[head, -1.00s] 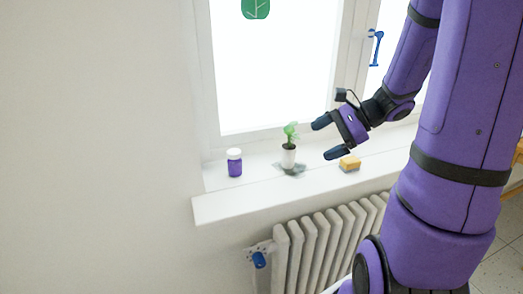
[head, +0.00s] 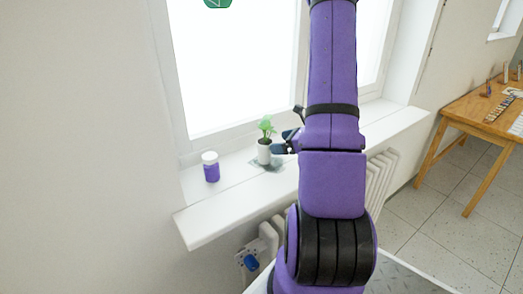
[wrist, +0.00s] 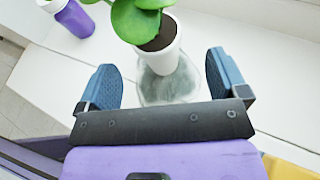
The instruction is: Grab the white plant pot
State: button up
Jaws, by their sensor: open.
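The white plant pot (head: 264,152) holds a green-leaved plant and stands upright on the white windowsill. In the wrist view the pot (wrist: 164,58) shows ahead of my gripper (wrist: 165,82), between the lines of its two blue fingers and a little beyond their tips. My gripper is open, with nothing between its fingers. In the head view my gripper (head: 282,143) is just right of the pot, and my arm hides most of it. A grey patch (wrist: 180,86) lies on the sill around the pot's base.
A purple jar with a white lid (head: 211,167) stands left of the pot. A yellow thing (wrist: 285,168) shows at the wrist view's lower right. The window is behind the sill (head: 200,220), a radiator (head: 381,170) below. A wooden table (head: 455,115) stands at right.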

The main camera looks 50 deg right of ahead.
aim_at(265, 145)
jog(key=shift+f+x, duration=0.2)
jog(key=shift+x, duration=3.35)
jog(key=shift+s+a, duration=0.1)
jog(key=shift+a, duration=0.05)
jog(key=c, duration=1.1)
jog(key=shift+r, duration=0.15)
